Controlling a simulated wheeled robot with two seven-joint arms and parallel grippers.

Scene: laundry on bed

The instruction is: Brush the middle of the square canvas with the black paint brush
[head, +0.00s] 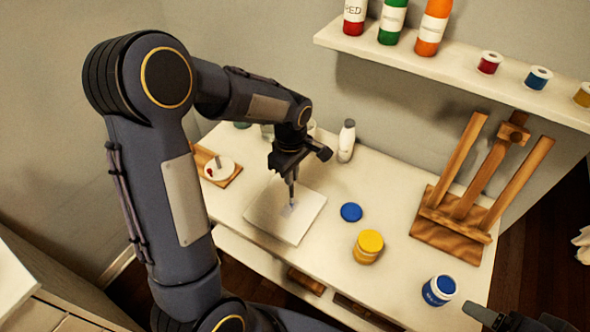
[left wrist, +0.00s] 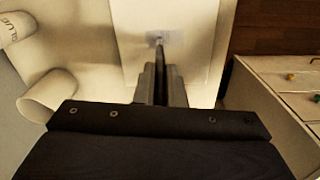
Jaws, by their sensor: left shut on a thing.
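The white square canvas (head: 276,226) lies flat on the white table, and it also shows in the left wrist view (left wrist: 131,20). A pale lilac-grey patch is near its middle. My left gripper (head: 291,178) is above the canvas, shut on the thin dark paint brush (head: 291,193), which points down. The brush tip is at the patch and looks to touch it. In the left wrist view the fingers (left wrist: 160,85) are close together, with the brush (left wrist: 158,50) just beyond them. Part of my right gripper (head: 515,320) is at the bottom right edge; its jaws are unclear.
A blue lid (head: 351,212), a yellow jar (head: 368,247) and a blue jar (head: 439,290) stand right of the canvas. A white bottle (head: 346,141) is behind it. A wooden easel (head: 452,205) stands at right, below a shelf (head: 440,72) with paints. A wooden board (head: 232,180) is at left.

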